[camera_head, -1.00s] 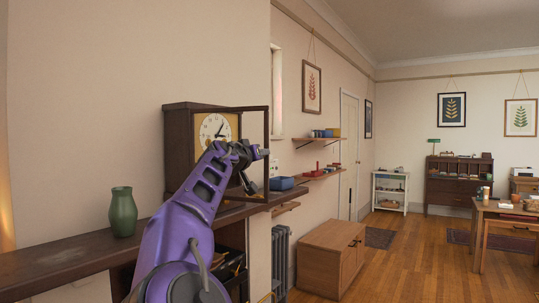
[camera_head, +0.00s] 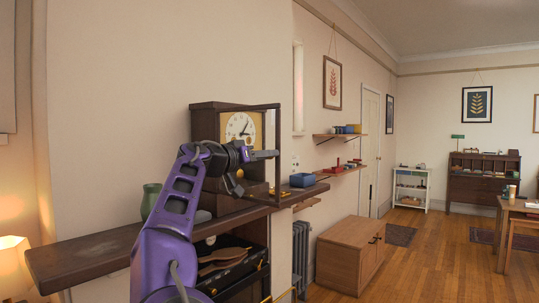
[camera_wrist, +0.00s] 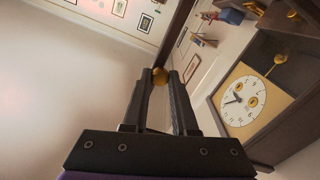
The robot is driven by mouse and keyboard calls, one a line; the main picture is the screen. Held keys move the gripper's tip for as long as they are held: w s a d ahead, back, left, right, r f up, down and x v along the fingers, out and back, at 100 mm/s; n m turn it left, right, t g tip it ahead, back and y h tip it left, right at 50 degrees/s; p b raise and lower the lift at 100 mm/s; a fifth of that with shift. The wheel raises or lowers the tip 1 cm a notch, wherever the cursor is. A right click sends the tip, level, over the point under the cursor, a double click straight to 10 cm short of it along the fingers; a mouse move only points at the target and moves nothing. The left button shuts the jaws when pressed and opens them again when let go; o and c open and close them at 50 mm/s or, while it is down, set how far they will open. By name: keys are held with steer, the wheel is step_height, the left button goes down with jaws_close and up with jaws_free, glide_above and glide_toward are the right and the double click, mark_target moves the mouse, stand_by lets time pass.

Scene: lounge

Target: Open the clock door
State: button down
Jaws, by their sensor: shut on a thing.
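The dark wooden clock (camera_head: 203,123) stands on the mantel shelf, with a white dial (camera_head: 240,126) on a yellowish face. Its framed door (camera_head: 279,180) stands open, swung out from the case toward the room. My gripper (camera_head: 272,154) is at the door's free edge, in front of the clock's right side. In the wrist view, its two fingers are shut on a small brass knob (camera_wrist: 160,76) on the dark door frame (camera_wrist: 179,28). The dial (camera_wrist: 241,100) and pendulum bob (camera_wrist: 280,58) show to the right. My arm hides part of the clock's lower front.
A green vase (camera_head: 150,198) stands on the mantel shelf (camera_head: 85,259), partly behind my arm. A blue box (camera_head: 302,180) sits on a wall shelf to the right. A wooden cabinet (camera_head: 350,253) stands below; open floor lies right of it.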

steer(key=c, duration=0.7)
jaws_free()
steer(key=shift+s+a, duration=0.1)
steer(key=b+v, duration=0.2)
steer(key=v, duration=1.5)
steer(key=shift+s+r, duration=0.1)
steer(key=shift+r, duration=0.05)
